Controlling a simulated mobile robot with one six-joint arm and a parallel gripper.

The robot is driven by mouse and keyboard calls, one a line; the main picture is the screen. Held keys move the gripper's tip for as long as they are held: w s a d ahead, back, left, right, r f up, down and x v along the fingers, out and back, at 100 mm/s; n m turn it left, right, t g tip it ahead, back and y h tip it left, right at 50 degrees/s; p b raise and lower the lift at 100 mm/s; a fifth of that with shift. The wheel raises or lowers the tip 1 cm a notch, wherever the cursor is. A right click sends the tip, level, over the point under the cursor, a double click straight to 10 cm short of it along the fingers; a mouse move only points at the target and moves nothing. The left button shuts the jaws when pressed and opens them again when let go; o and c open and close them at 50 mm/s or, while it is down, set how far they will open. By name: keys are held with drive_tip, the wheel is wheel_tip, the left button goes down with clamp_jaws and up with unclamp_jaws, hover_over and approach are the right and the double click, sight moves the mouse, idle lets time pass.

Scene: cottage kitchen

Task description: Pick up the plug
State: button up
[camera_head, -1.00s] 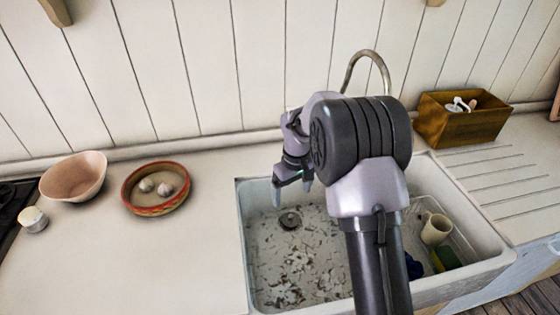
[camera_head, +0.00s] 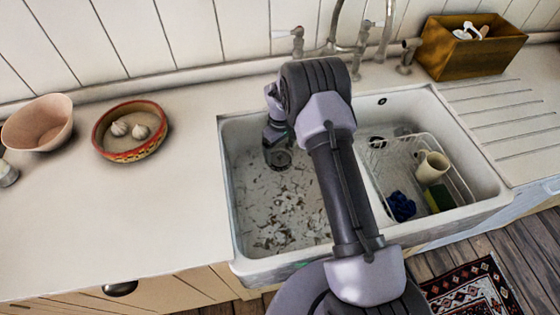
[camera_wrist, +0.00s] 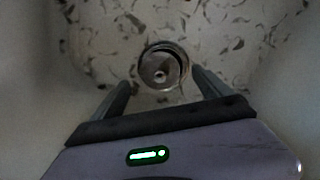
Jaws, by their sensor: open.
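The plug (camera_wrist: 160,68) is a round metal disc with a small knob in the middle. It appears to sit in the drain ring on the sink floor, between and slightly ahead of my two fingers in the wrist view. My gripper (camera_wrist: 160,82) is open and empty, with one finger on each side of the drain. In the head view my gripper (camera_head: 277,150) is down inside the left basin, over the drain area, and it partly hides the plug there. I cannot tell the exact height of my fingertips above the plug.
The sink's left basin (camera_head: 262,205) has dark flakes scattered on its floor. Its walls stand close around my gripper. The right basin holds a wire rack with a cream mug (camera_head: 432,167), a blue cloth (camera_head: 401,206) and a sponge. Taps (camera_head: 345,35) stand behind the sink.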

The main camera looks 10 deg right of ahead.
sight(280, 154)
wheel_tip(280, 154, down, 3)
drive_tip(key=shift+f+b, duration=0.2)
drive_tip(key=shift+b, duration=0.25)
drive_tip(key=shift+r, duration=0.15)
drive_tip(key=c, duration=1.5)
wheel_tip(280, 154, up, 4)
drive_tip(key=shift+s+r+p, duration=0.1)
drive_tip(key=shift+p, duration=1.1)
drive_tip(key=s+a+p, duration=0.1)
drive_tip(key=s, duration=0.4)
drive_tip(key=s+a+p, duration=0.1)
drive_tip(key=s, duration=0.4)
drive_tip(key=s+a+p, duration=0.1)
drive_tip(key=s+a, duration=0.1)
drive_tip(key=s, duration=0.3)
drive_tip(key=shift+s+r, duration=0.15)
drive_tip(key=shift+r, duration=0.25)
wheel_tip(280, 154, up, 20)
drive_tip(key=p, duration=1.3)
drive_tip(key=shift+p, duration=0.4)
